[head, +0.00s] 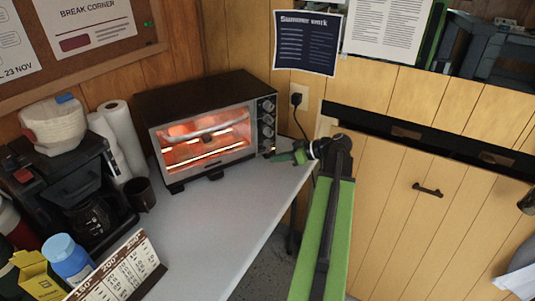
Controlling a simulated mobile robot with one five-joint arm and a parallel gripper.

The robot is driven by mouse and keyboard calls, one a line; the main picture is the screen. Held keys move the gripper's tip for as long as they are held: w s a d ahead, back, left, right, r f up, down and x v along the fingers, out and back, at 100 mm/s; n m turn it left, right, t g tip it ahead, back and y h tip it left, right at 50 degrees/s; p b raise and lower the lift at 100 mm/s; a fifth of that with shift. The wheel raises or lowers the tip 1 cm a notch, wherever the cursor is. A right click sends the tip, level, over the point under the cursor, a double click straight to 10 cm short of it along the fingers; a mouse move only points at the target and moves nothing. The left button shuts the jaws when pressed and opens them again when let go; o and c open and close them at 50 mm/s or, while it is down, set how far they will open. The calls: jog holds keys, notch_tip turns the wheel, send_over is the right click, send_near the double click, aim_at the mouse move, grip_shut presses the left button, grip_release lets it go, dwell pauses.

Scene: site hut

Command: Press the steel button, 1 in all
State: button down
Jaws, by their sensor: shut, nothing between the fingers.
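The toaster oven (205,129) stands on the grey counter, its window glowing orange. Its control strip at the right front carries round steel-coloured knobs (268,106) in a column. The steel button cannot be told apart for sure; a small part low on the strip, close to my fingertips, is too small to make out. My gripper (270,156) is shut and empty. It points left at the lower right corner of the oven front, close to the foot of the control strip. Whether it touches the oven cannot be told.
On the counter (222,214) stand a coffee maker (75,190), a dark mug (140,194), paper towel rolls (124,140), a blue-lidded jar (68,259) and a printed card (122,272). A socket with a plug (297,99) is on the wall. The counter before the oven is clear.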

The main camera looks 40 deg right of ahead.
jog(key=shift+s+a, duration=0.25)
jog(key=shift+s, duration=0.75)
jog(key=shift+s+a, duration=0.25)
jog(key=shift+s, duration=0.75)
